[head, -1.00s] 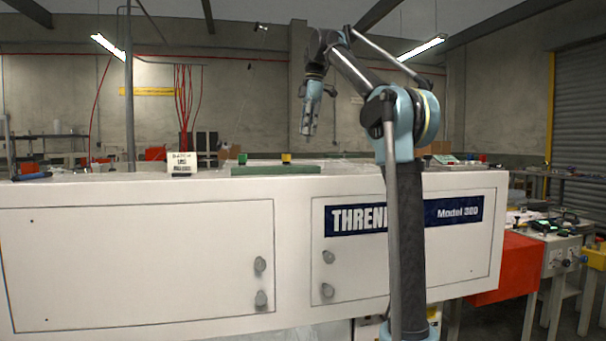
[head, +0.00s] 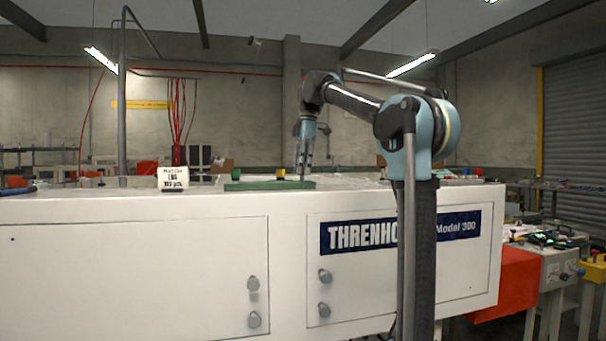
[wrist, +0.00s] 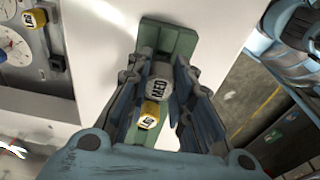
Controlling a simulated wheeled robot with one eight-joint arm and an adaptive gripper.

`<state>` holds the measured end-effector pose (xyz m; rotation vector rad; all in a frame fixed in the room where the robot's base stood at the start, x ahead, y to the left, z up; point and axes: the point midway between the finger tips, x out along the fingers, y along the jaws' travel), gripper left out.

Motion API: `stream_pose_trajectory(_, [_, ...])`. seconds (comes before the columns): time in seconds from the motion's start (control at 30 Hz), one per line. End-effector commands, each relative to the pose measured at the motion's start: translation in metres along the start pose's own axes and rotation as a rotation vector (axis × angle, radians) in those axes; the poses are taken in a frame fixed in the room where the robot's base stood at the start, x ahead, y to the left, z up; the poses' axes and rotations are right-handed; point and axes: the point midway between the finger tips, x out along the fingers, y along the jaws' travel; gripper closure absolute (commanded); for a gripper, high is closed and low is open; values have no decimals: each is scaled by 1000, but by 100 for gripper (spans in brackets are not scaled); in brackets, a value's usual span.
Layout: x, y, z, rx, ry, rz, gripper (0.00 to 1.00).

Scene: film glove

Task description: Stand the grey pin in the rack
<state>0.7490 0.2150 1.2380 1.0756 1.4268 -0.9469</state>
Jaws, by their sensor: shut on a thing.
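The green rack (head: 252,186) lies on top of the white machine; it also shows in the wrist view (wrist: 178,40). My gripper (head: 304,176) points down at the right end of the rack. In the wrist view my gripper (wrist: 161,72) is shut on the grey pin (wrist: 160,70), whose top reads "MED". The pin's lower part is hidden, and I cannot tell whether it touches the rack. A yellow-topped pin (wrist: 150,114) shows between the fingers, over the rack; it also shows in the head view (head: 280,174).
A green-topped piece (head: 236,174) stands by the rack's left end. Gauges (wrist: 14,48) show at the wrist view's left.

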Motion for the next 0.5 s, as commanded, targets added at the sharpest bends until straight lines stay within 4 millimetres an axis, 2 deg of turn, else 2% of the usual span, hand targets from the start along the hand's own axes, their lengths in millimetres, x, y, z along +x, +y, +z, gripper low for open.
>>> stream_pose_trajectory(0.13, [12,0,2,0,0,0,100])
stream_pose_trajectory(0.5, [15,0,2,1,0,0,100])
